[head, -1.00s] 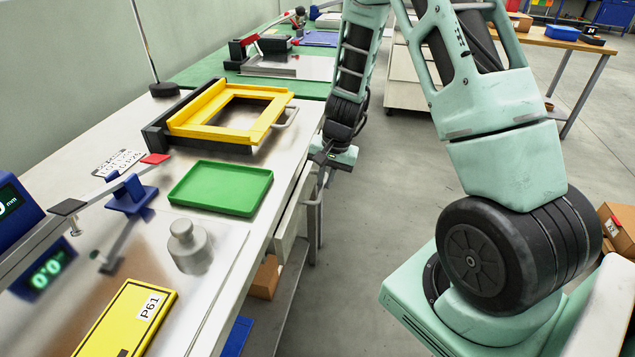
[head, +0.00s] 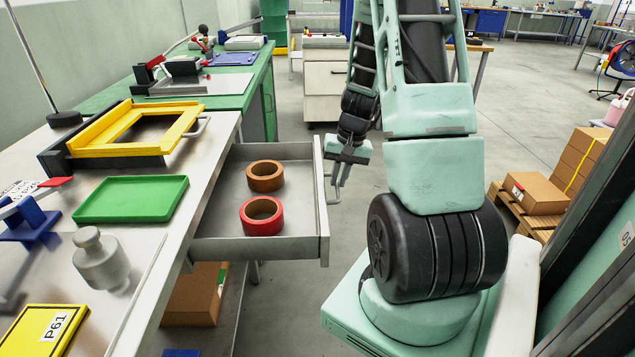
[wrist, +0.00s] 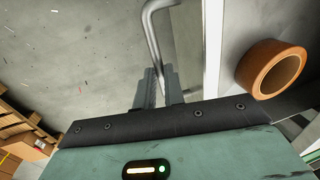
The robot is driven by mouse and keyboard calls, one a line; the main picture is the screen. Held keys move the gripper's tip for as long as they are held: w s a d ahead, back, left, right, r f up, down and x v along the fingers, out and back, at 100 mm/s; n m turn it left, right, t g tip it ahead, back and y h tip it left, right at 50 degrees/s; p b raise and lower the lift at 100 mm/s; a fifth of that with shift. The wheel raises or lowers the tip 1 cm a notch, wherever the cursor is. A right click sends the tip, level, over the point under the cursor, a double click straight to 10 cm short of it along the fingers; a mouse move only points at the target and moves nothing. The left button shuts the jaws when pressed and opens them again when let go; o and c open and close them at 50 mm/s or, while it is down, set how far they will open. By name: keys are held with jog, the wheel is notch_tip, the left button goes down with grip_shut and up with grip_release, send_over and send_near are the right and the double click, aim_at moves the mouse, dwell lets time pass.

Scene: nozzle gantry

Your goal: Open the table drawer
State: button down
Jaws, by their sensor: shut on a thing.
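The table drawer (head: 225,246) stands far out from under the table's right side in the head view. A red tape roll (head: 261,217) and a brown tape roll (head: 265,176) lie inside it. The drawer's bar handle (head: 326,190) is on its right front face. My gripper (head: 335,182) is at the handle. In the wrist view the handle (wrist: 151,40) runs down to my gripper (wrist: 158,82), whose fingers are shut on it. The brown tape roll also shows there (wrist: 247,72), beside the drawer front's pale edge (wrist: 213,50).
The tabletop holds a green tray (head: 130,198), a yellow frame (head: 130,130), a metal weight (head: 100,262) and a yellow P61 box (head: 40,331). A cardboard box (head: 195,295) sits below the drawer. Boxes on a pallet (head: 540,193) stand at right.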

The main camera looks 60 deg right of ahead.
jog(key=shift+s+d, duration=0.7)
jog(key=shift+s, duration=0.2)
jog(key=c, duration=1.8)
grip_release()
jog(key=shift+o, duration=0.2)
notch_tip(320, 180, up, 17)
jog(key=s+d+p, duration=0.2)
jog(key=shift+s, duration=0.3)
